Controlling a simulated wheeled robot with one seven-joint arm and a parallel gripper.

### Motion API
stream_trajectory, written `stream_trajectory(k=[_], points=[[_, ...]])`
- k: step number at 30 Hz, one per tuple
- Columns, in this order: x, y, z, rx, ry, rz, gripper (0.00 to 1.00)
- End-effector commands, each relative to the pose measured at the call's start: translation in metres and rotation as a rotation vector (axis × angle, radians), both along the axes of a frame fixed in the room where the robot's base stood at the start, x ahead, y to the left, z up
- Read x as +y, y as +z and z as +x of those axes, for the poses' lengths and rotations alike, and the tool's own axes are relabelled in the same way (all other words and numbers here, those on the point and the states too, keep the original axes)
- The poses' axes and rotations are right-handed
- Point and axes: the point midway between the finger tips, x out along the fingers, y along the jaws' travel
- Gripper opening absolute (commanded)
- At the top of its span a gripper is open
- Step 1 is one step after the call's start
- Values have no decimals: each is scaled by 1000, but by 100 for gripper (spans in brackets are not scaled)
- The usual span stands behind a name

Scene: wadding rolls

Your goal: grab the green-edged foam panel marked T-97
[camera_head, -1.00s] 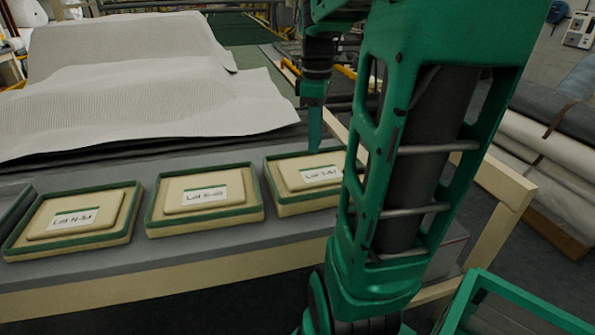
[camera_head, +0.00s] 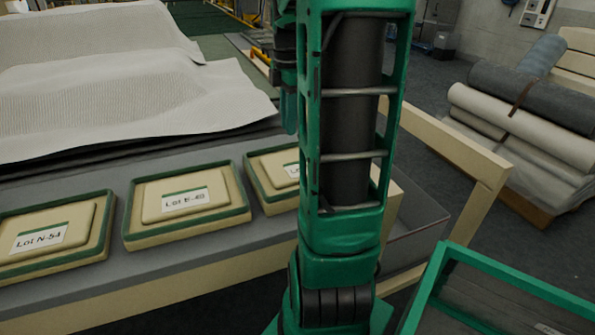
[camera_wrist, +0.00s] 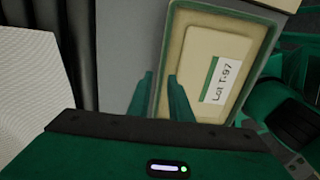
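The green-edged foam panel marked Lot T-97 (camera_wrist: 192,62) lies flat on the grey table; its label reads clearly in the wrist view. In the head view the panel (camera_head: 267,165) is the rightmost in a row, and my arm hides its right part. My gripper (camera_wrist: 162,96) has its two green fingers apart, with the panel's left border between them in the wrist view. The left finger is over bare table and the right one over the panel. In the head view the gripper (camera_head: 289,112) is just behind the panel. I cannot tell whether it touches.
Similar panels, Lot N-54 (camera_head: 55,238) and another with an unclear number (camera_head: 188,200), lie to the left. White textured wadding (camera_head: 120,75) covers the table behind. A wooden frame (camera_head: 460,155) and stacked rolls (camera_head: 525,125) stand at the right.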

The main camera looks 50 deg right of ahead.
Motion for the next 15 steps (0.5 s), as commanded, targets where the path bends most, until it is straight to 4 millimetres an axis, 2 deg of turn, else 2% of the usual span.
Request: stream_trajectory(k=[9, 15], points=[[1, -41, -2, 2, -1, 2, 19], [2, -49, -2, 1, 0, 0, 19]])
